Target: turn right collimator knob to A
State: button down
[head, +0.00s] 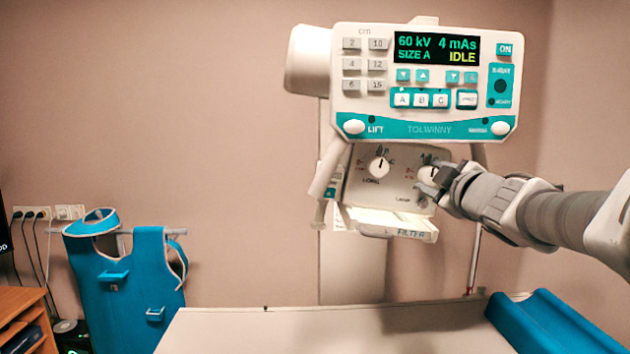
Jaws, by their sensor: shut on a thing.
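The collimator hangs under the control panel and its front face (398,187) carries two white knobs. The left knob (378,167) is clear, with its dark pointer line near upright. The right knob (428,174) is partly covered by my gripper (437,180), which comes in from the right and is shut on it. Letters stand around the knobs, but those at the right knob are mostly hidden and too small to read surely. I cannot tell exactly where the right knob's pointer stands. The panel display (437,49) reads 60 kV, 4 mAs, SIZE A and IDLE.
The control panel (350,95) with its buttons and two white side knobs is just above my gripper. A filter tray (400,228) sticks out below the collimator. The table (300,335) lies below, with a blue cushion (545,325) at right. A blue apron (125,290) hangs at left.

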jog(key=shift+f+n+b, duration=0.1)
jog(key=shift+n+b, duration=0.4)
jog(key=shift+n, duration=1)
jog(key=shift+c, duration=2)
grip_release()
jog(key=shift+s, duration=0.1)
jog(key=s+p, duration=0.3)
jog(key=s, duration=1.4)
jog(key=shift+r+p, duration=0.4)
